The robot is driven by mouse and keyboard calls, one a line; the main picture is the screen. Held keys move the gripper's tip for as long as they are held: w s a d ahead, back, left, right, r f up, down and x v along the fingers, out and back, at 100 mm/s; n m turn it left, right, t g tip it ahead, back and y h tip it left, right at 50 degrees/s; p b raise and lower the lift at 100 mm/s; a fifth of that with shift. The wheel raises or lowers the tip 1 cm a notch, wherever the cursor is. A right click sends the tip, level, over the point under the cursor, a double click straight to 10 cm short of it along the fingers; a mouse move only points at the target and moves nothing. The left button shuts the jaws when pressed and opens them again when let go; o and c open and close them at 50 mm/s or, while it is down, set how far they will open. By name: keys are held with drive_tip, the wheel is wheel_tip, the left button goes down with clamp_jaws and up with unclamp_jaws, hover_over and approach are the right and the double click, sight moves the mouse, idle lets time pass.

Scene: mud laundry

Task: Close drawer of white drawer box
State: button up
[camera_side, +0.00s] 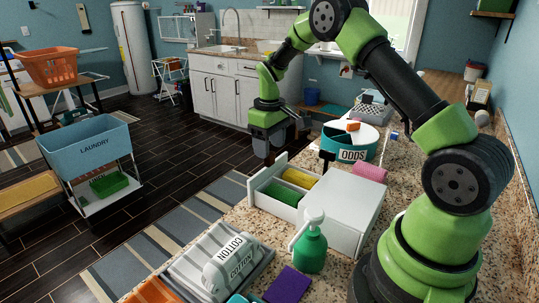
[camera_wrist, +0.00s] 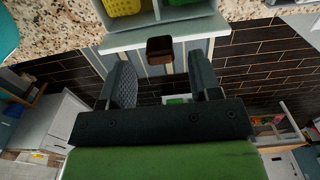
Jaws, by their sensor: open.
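The white drawer box (camera_side: 343,205) stands on the granite counter. Its drawer (camera_side: 252,192) is pulled out toward the left and holds a green item (camera_side: 284,192) and a yellow item (camera_side: 299,177) in separate compartments. My gripper (camera_side: 279,156) is just beyond the drawer's front panel, fingers down, open and empty. In the wrist view, the drawer's pale front edge (camera_wrist: 185,33) lies past my fingertips (camera_wrist: 162,80). A dark brown knob (camera_wrist: 160,49) on the front shows between the two fingers; contact cannot be told.
A round ODDS container (camera_side: 352,155) and a pink roll (camera_side: 370,173) stand behind the box. A green spray bottle (camera_side: 311,248) and a grey COTTON case (camera_side: 210,262) are in front.

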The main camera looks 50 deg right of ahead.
drive_tip(key=shift+f, duration=1.6)
clamp_jaws()
drive_tip(key=s, duration=1.3)
unclamp_jaws()
drive_tip(key=shift+r, duration=0.1)
